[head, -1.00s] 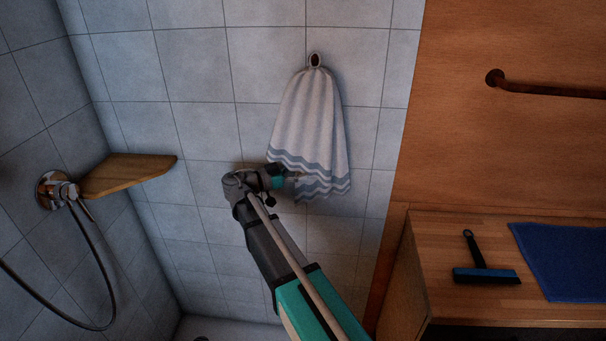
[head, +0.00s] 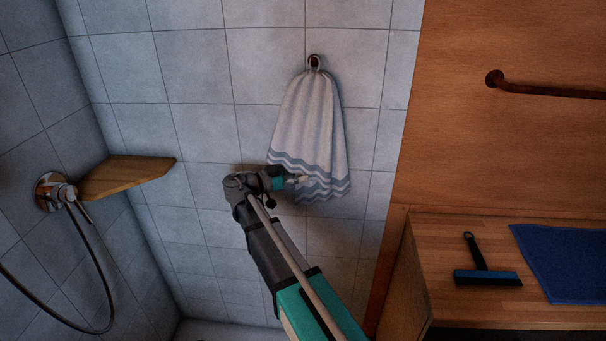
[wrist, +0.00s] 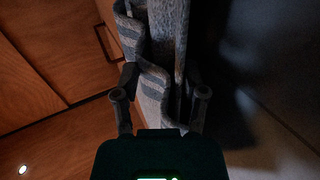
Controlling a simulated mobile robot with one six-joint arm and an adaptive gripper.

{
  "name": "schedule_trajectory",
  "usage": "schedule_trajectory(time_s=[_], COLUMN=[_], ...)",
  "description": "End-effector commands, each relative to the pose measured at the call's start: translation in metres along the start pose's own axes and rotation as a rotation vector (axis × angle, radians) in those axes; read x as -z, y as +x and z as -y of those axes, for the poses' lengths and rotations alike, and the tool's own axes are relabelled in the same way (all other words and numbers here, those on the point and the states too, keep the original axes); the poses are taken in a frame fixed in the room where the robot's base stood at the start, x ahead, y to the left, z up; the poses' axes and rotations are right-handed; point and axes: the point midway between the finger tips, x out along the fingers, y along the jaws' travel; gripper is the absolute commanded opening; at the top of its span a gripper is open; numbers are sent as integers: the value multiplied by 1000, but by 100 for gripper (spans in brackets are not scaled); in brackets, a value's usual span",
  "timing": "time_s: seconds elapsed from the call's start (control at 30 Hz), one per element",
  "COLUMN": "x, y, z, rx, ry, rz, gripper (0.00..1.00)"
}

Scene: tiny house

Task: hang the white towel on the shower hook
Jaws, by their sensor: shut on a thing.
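The white towel (head: 310,125), with grey-blue zigzag bands near its hem, hangs gathered against the tiled wall in the head view. Its top narrows to a loop at the dark shower hook (head: 314,61); the loop looks to be around the hook, but the contact is too small to be sure. My gripper (head: 296,181) is at the towel's lower left edge, well below the hook. In the wrist view my gripper (wrist: 161,94) has a finger on each side of the towel's folded cloth (wrist: 155,60) and is shut on it. The hook is not seen there.
A wooden corner shelf (head: 125,176) and a shower mixer (head: 57,191) with a hose are at the left. A wooden counter (head: 440,240) at the right bears a squeegee (head: 485,275) and a blue cloth (head: 570,260). A rail (head: 545,90) is above.

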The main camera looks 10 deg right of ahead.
Motion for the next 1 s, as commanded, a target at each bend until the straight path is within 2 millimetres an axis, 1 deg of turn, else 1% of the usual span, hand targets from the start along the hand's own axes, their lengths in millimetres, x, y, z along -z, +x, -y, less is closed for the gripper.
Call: schedule_trajectory(time_s=[0.1,0.13,0.27,0.3,0.33,0.77,0.87,1.0], x=[0,0,0,0,0,-1,-4,-14], y=[0,0,0,0,0,0,-1,-6], z=[0,0,0,0,0,-1,-4,-14], rx=[0,0,-1,-1,-1,0,5,22], ry=[0,0,0,0,0,0,-1,-3], rz=[-1,-1,-1,-1,-1,1,5,19], gripper=[0,61,85,93,96,96,96,96])
